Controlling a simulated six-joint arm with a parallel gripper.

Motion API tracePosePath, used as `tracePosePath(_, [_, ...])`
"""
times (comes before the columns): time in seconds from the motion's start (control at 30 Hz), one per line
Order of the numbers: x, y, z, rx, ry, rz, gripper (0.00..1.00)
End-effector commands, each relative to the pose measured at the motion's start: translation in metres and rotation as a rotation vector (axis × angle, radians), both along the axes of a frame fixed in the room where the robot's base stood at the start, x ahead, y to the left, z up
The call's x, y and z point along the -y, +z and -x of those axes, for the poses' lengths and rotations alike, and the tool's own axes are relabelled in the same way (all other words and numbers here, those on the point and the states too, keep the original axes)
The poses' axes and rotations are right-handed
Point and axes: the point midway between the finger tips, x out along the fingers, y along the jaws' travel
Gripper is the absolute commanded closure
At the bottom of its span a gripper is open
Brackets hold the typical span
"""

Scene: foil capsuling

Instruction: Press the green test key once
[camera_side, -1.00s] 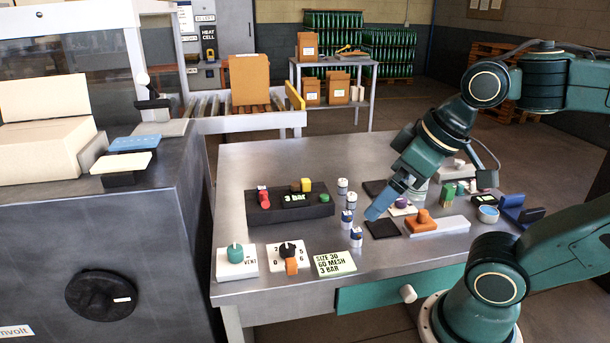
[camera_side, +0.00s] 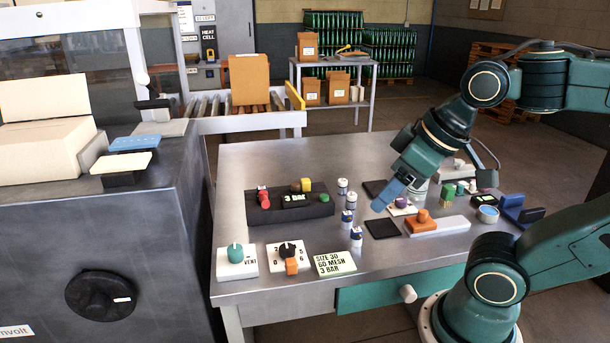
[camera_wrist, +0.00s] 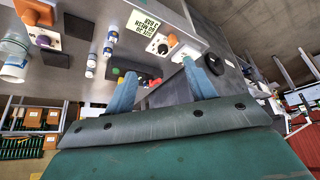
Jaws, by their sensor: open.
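My gripper (camera_side: 379,207) is in the air to the right of the unit, above the bench, apart from the key. In the wrist view my gripper (camera_wrist: 158,68) has its two blue fingers spread with nothing between them. The black unit (camera_wrist: 130,80) shows partly behind the fingers, with a small green spot at one end.
Several small white-and-blue vials (camera_side: 356,236) stand between unit and gripper. A teal vent knob (camera_side: 235,253), a numbered dial (camera_side: 287,250) and a "SIZE 30" card (camera_side: 334,264) lie along the front. An orange-handled block (camera_side: 437,225) is right of a dark pad (camera_side: 382,229).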

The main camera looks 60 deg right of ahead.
Motion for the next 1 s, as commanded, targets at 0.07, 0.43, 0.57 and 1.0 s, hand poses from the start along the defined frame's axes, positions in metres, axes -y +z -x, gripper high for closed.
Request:
tracePosePath(0.07, [0.0000, 0.0000, 0.0000, 0.000, 0.000, 0.000, 0.61])
tracePosePath(0.43, [0.0000, 0.0000, 0.0000, 0.000, 0.000, 0.000, 1.00])
tracePosePath(0.57, [0.0000, 0.0000, 0.0000, 0.000, 0.000, 0.000, 1.00])
tracePosePath(1.0, [0.0000, 0.0000, 0.0000, 0.000, 0.000, 0.000, 1.00])
